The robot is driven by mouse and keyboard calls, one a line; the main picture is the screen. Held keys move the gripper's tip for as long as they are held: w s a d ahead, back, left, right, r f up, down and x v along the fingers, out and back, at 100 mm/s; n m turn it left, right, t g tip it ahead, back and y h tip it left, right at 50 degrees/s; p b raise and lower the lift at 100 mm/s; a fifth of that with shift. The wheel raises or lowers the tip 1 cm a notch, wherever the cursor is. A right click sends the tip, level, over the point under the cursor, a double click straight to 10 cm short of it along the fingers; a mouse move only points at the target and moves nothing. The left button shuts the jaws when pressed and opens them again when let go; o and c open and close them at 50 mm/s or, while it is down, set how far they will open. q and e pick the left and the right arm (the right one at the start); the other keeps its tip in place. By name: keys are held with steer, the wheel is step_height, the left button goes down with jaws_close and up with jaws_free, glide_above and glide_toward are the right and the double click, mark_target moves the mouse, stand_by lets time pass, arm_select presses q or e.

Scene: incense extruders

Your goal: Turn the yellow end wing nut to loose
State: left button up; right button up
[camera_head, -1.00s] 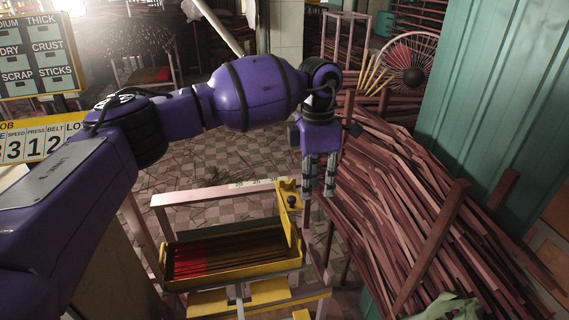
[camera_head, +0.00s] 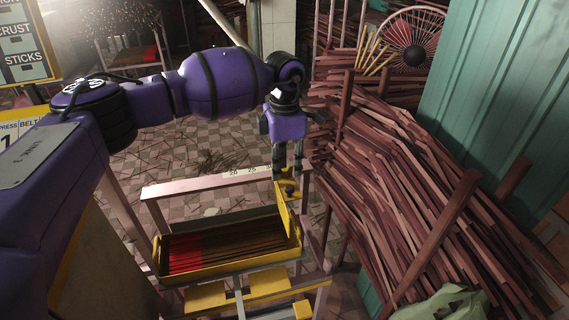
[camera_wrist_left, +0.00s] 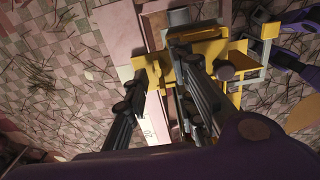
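The yellow end (camera_head: 283,212) stands upright at the right end of the stick tray, with a dark wing nut (camera_head: 289,188) on it. My left gripper (camera_head: 288,172) points down at the top of the yellow end, just above the wing nut in the head view. Its two fingers are apart and nothing shows gripped between them. In the left wrist view, the open gripper (camera_wrist_left: 158,80) has its fingers around part of the yellow end (camera_wrist_left: 205,50). A dark round knob, probably the wing nut (camera_wrist_left: 226,71), shows right of the fingers. Contact cannot be told. My right gripper is out of view.
The yellow tray (camera_head: 235,264) holds red and brown sticks. A pale rail with a number scale (camera_head: 205,184) runs behind it. A large stick pile (camera_head: 400,200) stands close on the right. Tiled floor (camera_head: 190,150) lies behind the rail.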

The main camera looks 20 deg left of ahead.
arm_select(q)
steer(key=shift+f, duration=0.1)
jaws_close()
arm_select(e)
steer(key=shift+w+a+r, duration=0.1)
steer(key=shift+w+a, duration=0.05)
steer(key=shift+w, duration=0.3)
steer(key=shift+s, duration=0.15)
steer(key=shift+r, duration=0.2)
